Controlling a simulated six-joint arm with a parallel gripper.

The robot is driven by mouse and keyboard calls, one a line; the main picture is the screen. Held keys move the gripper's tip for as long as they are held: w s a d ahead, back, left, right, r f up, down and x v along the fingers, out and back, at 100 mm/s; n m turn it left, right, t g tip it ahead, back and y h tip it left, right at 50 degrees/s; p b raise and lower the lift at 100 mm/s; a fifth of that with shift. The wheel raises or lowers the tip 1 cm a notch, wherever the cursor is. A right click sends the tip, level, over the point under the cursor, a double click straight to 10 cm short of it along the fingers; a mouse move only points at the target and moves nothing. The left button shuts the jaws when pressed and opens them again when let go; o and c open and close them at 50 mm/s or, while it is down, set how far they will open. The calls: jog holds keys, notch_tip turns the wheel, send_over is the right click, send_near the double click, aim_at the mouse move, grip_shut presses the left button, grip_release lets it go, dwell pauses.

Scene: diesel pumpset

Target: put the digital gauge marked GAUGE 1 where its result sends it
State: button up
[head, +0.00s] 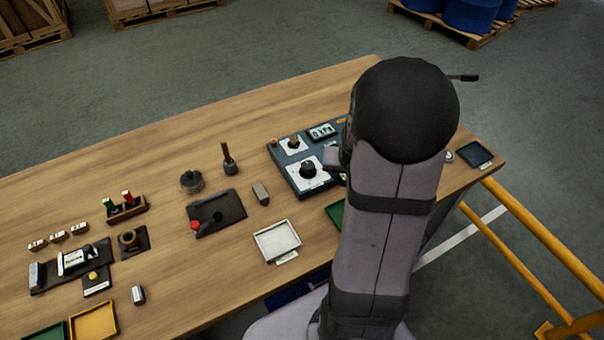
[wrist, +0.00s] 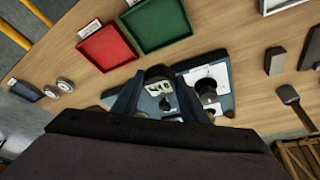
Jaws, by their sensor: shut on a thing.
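In the wrist view my gripper (wrist: 158,98) is shut on a small dark body with a pale face (wrist: 158,87), which looks like the digital gauge. Its marking is too small to read. The held thing is over or at the blue-grey test panel (wrist: 222,72); I cannot tell whether it touches it. The panel (head: 284,160) also shows in the head view, with knobs and a small display. A red tray (wrist: 106,46) and a green tray (wrist: 160,22) lie beyond the panel in the wrist view. In the head view my arm hides the gripper and the held thing.
A white tray (head: 277,240) stands near the front edge. A dark plate with a red knob (head: 195,225) and a grey block (head: 261,194) lie left of the panel. Yellow (head: 94,321) and green (head: 45,333) trays sit at lower left. A dark flat pad (head: 475,153) lies at right.

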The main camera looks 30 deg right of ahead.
jog(key=s+d+r+p, duration=0.1)
jog(key=s+d, duration=0.4)
jog(key=d, duration=0.5)
jog(key=shift+d+r+p, duration=0.15)
jog(key=shift+r+p, duration=0.15)
jog(key=shift+r, duration=0.2)
jog(key=shift+s, duration=0.1)
jog(key=shift+b, duration=0.3)
notch_tip(320, 180, down, 7)
jog(key=b, duration=0.7)
jog(key=shift+f+b, duration=0.15)
jog(key=shift+b, duration=0.2)
jog(key=shift+f+b, duration=0.35)
jog(key=shift+b, duration=0.15)
dwell(1.3)
jog(key=o, duration=1.4)
